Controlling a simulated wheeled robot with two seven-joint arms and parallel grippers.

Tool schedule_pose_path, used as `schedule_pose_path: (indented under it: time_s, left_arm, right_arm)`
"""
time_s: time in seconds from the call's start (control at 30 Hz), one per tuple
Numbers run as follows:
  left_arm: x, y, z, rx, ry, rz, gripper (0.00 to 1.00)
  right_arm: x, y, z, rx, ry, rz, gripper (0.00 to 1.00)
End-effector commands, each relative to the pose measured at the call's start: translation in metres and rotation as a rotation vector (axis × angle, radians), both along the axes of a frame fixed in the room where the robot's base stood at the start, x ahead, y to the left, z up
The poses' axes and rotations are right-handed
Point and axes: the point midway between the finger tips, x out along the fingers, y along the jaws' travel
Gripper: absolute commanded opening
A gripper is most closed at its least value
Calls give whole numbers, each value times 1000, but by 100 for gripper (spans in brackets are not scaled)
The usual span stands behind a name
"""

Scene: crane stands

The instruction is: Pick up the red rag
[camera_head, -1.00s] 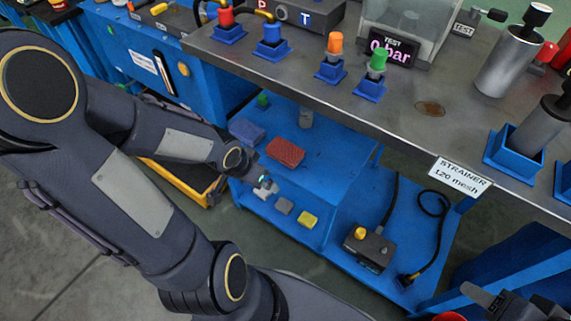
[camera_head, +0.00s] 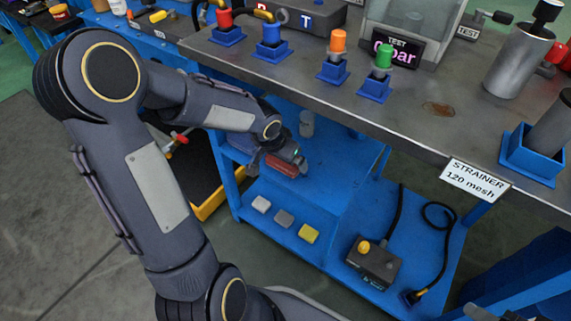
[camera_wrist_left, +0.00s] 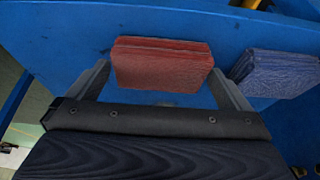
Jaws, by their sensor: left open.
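The red rag (camera_wrist_left: 160,64) is a folded, layered red cloth on the blue shelf in the left wrist view. In the head view only part of the red rag (camera_head: 283,164) shows, beside and partly behind my left gripper (camera_head: 292,160). My left gripper (camera_wrist_left: 163,92) is open in the wrist view, with one finger on each side of the rag. I cannot tell whether the fingers touch it.
A blue rag (camera_wrist_left: 278,73) lies close to the right of the red one. White, grey and yellow blocks (camera_head: 309,233) line the shelf's lower front step. The grey bench (camera_head: 395,112) overhangs the shelf. A pedal box (camera_head: 373,262) with a black cable sits to the right.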

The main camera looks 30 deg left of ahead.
Motion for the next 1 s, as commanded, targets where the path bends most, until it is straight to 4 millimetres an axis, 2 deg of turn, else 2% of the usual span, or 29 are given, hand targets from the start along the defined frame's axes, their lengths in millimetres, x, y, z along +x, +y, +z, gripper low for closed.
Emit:
schedule_pose_path:
  time_s: [0.1,0.33,0.5,0.6,0.83,1.0]
  left_arm:
    - [4,0,-8,0,-2,0,100]
    - [4,0,-8,-1,-3,1,100]
    - [4,0,-8,-1,-3,1,78]
    - [4,0,-7,-1,-3,1,68]
    - [4,0,-6,0,-3,0,68]
    - [4,0,7,2,-4,1,68]
  right_arm:
    - [0,0,-5,0,0,0,52]
    - [0,0,-4,0,0,0,52]
    - [0,0,-4,0,0,0,52]
    - [0,0,-4,0,-1,0,52]
    - [0,0,-3,0,0,0,52]
    - [0,0,6,0,0,0,52]
